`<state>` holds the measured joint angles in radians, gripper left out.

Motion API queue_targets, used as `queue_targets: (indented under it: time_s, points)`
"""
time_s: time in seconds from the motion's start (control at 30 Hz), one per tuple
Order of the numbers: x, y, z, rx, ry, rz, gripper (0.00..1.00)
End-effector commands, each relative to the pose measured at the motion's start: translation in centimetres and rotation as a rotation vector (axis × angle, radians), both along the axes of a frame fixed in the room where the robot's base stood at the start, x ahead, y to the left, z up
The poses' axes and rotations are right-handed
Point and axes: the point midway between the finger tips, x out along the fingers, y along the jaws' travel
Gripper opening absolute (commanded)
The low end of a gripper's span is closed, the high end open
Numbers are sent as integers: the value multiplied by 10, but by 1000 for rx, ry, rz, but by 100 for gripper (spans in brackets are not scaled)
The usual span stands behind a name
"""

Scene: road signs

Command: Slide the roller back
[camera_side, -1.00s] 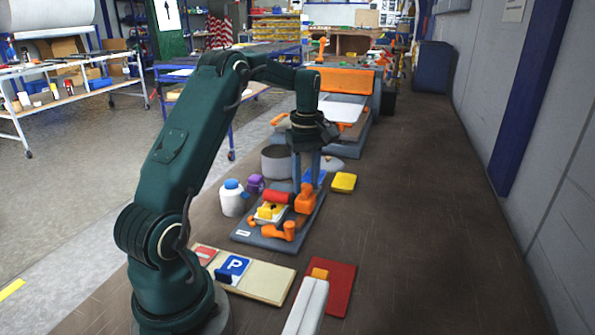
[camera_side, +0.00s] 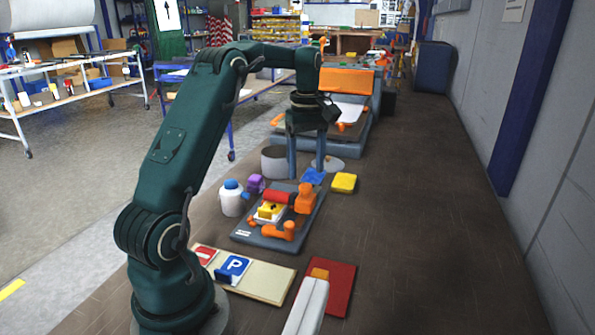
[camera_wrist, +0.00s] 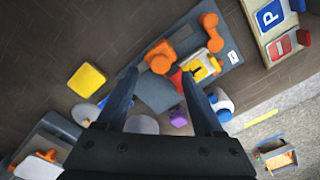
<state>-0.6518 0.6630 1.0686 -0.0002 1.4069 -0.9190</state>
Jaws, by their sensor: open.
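The red roller (camera_side: 278,197) lies on a grey base plate (camera_side: 262,240), behind a yellow piece (camera_side: 268,211) on a small pale block. An orange upright part (camera_side: 305,200) stands at the roller's right end. A separate orange handle (camera_side: 280,231) is at the plate's near end. My gripper (camera_side: 306,174) is open and empty, its fingers pointing down above and beyond the plate's far end. In the wrist view, my gripper (camera_wrist: 158,76) frames the orange part (camera_wrist: 160,57) just past its tips; the roller (camera_wrist: 177,81) is partly hidden by the right finger.
A white bottle (camera_side: 232,199), purple item (camera_side: 255,183) and grey pot (camera_side: 274,161) stand left of the plate. A blue cloth (camera_side: 313,177) and yellow sponge (camera_side: 344,183) lie at its far right. A sign board (camera_side: 258,282) and red plate (camera_side: 340,283) are nearer. The right bench is clear.

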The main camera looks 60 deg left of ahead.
Motion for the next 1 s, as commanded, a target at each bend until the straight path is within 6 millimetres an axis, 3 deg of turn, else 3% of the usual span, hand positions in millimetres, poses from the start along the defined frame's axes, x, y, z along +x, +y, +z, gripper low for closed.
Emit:
queue_targets:
  time_s: [0.17, 0.5, 0.67, 0.8, 1.0]
  points:
    - [0, 0, 11, 0, -1, 0, 69]
    - [0, 0, 12, 3, -3, 14, 69]
    - [-8, 11, 0, 142, 34, 128, 69]
    - [-8, -3, 1, 321, 29, 103, 69]
    - [-2, -26, 6, 394, 5, 4, 69]
